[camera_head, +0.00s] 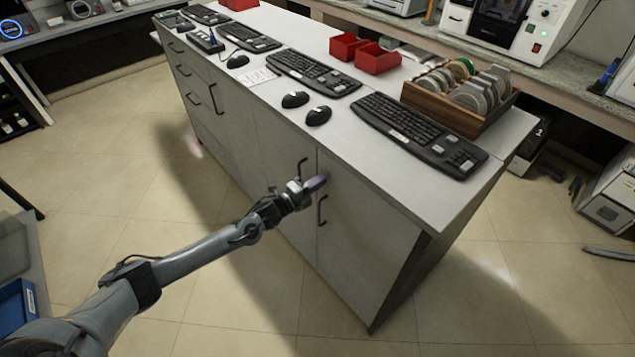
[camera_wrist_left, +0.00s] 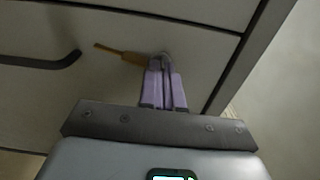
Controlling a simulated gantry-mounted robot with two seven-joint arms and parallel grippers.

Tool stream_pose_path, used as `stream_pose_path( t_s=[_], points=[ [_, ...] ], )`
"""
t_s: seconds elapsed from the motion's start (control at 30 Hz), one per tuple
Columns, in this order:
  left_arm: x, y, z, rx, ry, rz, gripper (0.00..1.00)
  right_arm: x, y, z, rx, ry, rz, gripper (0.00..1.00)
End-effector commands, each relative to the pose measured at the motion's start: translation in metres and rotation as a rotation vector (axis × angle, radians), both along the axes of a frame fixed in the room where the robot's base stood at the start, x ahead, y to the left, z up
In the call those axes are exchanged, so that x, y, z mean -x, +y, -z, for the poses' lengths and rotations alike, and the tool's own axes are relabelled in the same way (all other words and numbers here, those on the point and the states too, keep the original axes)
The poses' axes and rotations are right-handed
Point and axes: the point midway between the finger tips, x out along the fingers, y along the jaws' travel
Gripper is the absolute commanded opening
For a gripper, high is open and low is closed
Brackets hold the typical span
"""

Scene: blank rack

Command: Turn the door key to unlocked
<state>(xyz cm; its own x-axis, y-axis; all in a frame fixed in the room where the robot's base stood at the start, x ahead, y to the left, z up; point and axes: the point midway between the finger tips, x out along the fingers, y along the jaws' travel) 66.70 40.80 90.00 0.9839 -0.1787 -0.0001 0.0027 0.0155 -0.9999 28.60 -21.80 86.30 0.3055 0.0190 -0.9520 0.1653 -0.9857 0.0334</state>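My left gripper (camera_head: 316,183) is at the grey cabinet front (camera_head: 270,165), near the two dark door handles, just below the countertop. In the left wrist view its purple fingers (camera_wrist_left: 164,66) are close together, with only a narrow gap between them, and their tips are at the door face. A thin tan, brass-like piece that looks like the key (camera_wrist_left: 121,53) sticks out to the left of the fingertips. Its near end meets or passes behind the tips; I cannot tell whether it is between them. The lock is hidden. My right gripper is not in view.
A dark bar handle (camera_wrist_left: 42,62) lies left of the fingers, and a door gap runs on the right. The countertop (camera_head: 390,180) above overhangs slightly and holds keyboards (camera_head: 420,132), mice (camera_head: 318,115), red bins (camera_head: 376,58) and a wooden rack (camera_head: 440,98). The floor in front is clear.

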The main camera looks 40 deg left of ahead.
Motion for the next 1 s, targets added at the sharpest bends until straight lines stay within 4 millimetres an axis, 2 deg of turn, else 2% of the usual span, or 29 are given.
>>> stream_pose_path(
  t_s=[0.03,0.17,0.67,0.87,1.0],
  points=[
    [0.0003,-0.0003,0.0015,-0.002,0.003,0.001,0.10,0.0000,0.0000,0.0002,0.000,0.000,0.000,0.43],
    [0.0003,-0.0003,0.0012,0.000,0.002,0.001,0.29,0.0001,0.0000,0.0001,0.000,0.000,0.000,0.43],
    [0.0000,-0.0002,0.0001,0.022,0.004,0.000,0.29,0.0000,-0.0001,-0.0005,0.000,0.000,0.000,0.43],
    [0.0001,-0.0005,-0.0008,0.156,0.028,0.000,0.29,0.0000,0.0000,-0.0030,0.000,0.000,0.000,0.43],
    [0.0002,-0.0004,-0.0014,0.336,0.060,-0.001,0.29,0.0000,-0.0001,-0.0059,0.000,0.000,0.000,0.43]
  ],
)
